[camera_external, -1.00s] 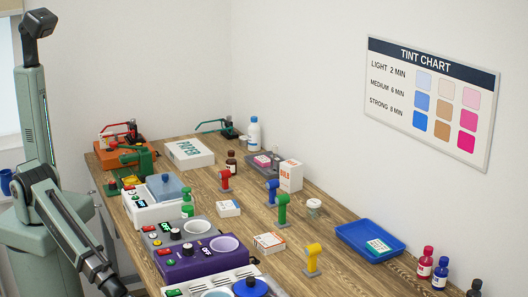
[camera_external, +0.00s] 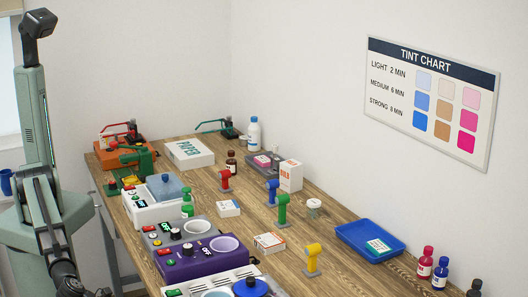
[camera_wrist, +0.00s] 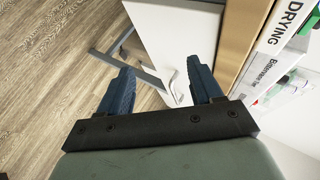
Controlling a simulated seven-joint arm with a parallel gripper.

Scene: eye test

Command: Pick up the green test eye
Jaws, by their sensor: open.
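The green test eye (camera_external: 282,208) stands upright on its small base on the wooden table in the external view, near the middle. Similar test eyes stand around it: a blue one (camera_external: 272,192) just behind, a red one (camera_external: 225,180) further back left, and a yellow one (camera_external: 312,260) nearer the front. My gripper (camera_wrist: 161,76) is open in the wrist view, with nothing between its two blue fingers. It is off the table's side, over the floor and a white panel, well away from the green test eye, which the wrist view does not show.
A row of machines, including a purple one (camera_external: 204,262), lines the table's left side. Small boxes (camera_external: 268,243) and a jar (camera_external: 314,207) stand around the test eyes. A blue tray (camera_external: 345,237) lies to the right. A table leg (camera_wrist: 150,77) shows near my fingers.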

